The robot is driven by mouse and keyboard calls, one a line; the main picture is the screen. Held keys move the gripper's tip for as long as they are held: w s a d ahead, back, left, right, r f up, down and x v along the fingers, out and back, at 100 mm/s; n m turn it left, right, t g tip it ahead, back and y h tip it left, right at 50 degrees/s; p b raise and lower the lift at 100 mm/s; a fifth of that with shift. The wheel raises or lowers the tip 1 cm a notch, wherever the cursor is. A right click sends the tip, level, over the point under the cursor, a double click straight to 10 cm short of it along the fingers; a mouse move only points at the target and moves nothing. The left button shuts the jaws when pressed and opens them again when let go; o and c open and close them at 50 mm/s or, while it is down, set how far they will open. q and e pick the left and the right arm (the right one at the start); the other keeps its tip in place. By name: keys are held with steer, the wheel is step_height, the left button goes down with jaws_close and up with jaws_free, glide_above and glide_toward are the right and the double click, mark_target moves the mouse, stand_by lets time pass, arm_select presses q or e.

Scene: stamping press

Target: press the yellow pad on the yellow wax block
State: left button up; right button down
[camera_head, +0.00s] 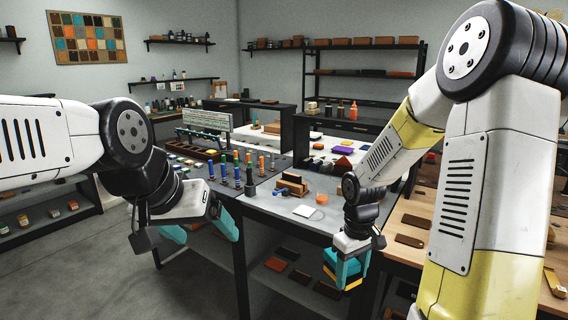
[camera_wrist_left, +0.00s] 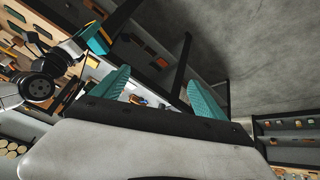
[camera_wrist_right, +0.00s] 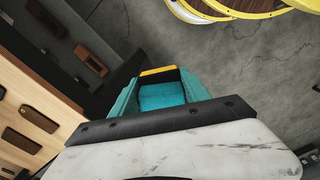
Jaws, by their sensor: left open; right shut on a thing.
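In the right wrist view the yellow edge (camera_wrist_right: 158,71) shows between the teal fingers, beyond a teal face (camera_wrist_right: 162,96). My left gripper (camera_head: 203,231) is open and empty, in front of the table's left part; its spread fingers also show in the left wrist view (camera_wrist_left: 160,82). I cannot pick out the yellow wax block with certainty.
Behind are a purple block (camera_head: 342,149) and a red one (camera_head: 343,162). A wooden bench (camera_head: 420,222) stands right. Floor is clear at left.

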steer(key=w+a+f+m, duration=0.1)
steer(key=w+f+m, duration=0.4)
steer(key=w, duration=0.1)
steer(key=shift+w+a+f+m, duration=0.2)
steer(key=shift+a+f+m, duration=0.15)
steer(key=shift+m, duration=0.05)
